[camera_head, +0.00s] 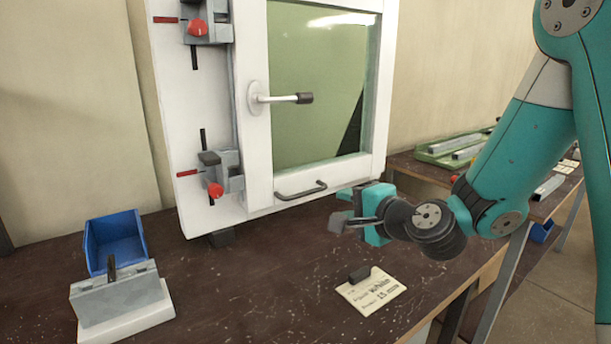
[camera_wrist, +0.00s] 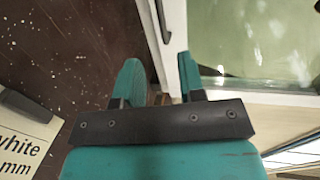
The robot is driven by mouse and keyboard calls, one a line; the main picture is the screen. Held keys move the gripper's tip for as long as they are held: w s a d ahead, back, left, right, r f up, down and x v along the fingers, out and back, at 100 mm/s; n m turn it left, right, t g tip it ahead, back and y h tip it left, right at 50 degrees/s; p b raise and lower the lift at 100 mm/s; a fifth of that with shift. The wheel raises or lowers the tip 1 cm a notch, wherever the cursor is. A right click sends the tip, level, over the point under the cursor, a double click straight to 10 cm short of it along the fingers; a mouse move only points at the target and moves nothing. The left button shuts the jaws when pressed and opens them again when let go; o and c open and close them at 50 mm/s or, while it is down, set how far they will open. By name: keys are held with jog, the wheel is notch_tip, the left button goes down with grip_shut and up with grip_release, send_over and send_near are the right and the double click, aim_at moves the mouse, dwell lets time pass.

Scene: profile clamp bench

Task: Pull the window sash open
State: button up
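The window sash (camera_head: 258,150) is a white frame around a greenish glass pane (camera_head: 310,80), standing on the bench in a white outer frame. It looks flush with that frame. Its lever handle (camera_head: 280,98) with a dark grip points sideways to the right. A dark bar pull (camera_head: 301,190) is on the bottom rail; it also shows in the wrist view (camera_wrist: 162,20). My gripper (camera_head: 348,220) is to the right of and below the bar pull, apart from it. In the wrist view its two teal fingers (camera_wrist: 159,68) are spread, with nothing held between them.
Clamps with red knobs (camera_head: 215,189) line the frame's left side. A blue bin (camera_head: 116,240) and a grey block fixture (camera_head: 118,290) stand at the left. A label card (camera_head: 372,292) with a dark block lies in front. The bench's right edge is near my arm.

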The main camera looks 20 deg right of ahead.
aim_at(307, 193)
jog(key=p+x, duration=0.4)
jog(key=x, duration=1)
jog(key=shift+w+a, duration=0.1)
jog(key=shift+w, duration=0.05)
jog(key=shift+c, duration=0.4)
grip_shut()
